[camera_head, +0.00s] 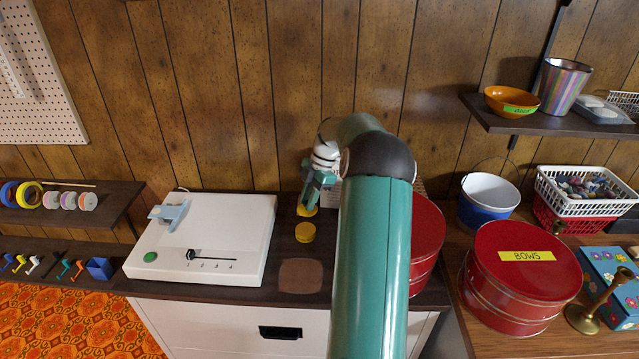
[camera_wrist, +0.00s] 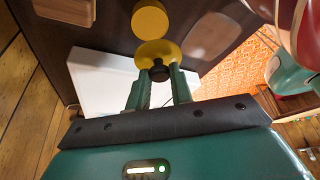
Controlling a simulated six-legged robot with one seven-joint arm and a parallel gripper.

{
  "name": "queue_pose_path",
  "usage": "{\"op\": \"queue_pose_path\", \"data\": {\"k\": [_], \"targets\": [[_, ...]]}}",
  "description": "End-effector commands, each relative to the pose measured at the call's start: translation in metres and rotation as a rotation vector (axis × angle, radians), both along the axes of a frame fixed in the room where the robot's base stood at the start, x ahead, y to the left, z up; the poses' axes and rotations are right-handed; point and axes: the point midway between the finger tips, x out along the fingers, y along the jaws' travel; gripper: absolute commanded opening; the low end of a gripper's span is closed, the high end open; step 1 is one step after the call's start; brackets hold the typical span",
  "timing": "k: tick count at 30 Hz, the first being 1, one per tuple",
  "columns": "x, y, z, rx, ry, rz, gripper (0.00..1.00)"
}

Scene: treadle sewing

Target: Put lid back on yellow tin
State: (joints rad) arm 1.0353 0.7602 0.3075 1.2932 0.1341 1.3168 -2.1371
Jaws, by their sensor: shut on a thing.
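The yellow tin (camera_head: 305,232) stands on the dark counter, right of the white machine. In the wrist view the tin (camera_wrist: 150,19) is at the top. The round yellow lid (camera_wrist: 152,50) has a dark knob (camera_wrist: 159,70). My gripper (camera_wrist: 158,78) is shut on this knob, a finger on each side. In the head view my gripper (camera_head: 310,200) is just behind the tin, and part of the lid (camera_head: 306,210) shows beneath it. The lid is apart from the tin in the head view; the wrist view overlaps their edges. The gap in height is unclear.
A white machine with a slider (camera_head: 205,240) lies left of the tin. A brown patch (camera_head: 301,275) is in front of it. My arm hides much of the counter to the right, where a red tin (camera_head: 428,235) stands. The wood wall is close behind.

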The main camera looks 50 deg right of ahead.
Motion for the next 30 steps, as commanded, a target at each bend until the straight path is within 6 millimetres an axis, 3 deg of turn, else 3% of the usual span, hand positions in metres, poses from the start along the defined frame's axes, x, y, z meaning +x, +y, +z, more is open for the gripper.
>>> {"op": "queue_pose_path", "data": {"k": [3, 11, 30], "targets": [[0.005, 0.0, -0.014, -0.002, 0.0, 0.033, 0.01], [0.004, 0.0, -0.026, -0.002, -0.001, 0.045, 0.01], [0.008, 0.0, -0.078, -0.001, -0.002, 0.045, 0.01]]}}
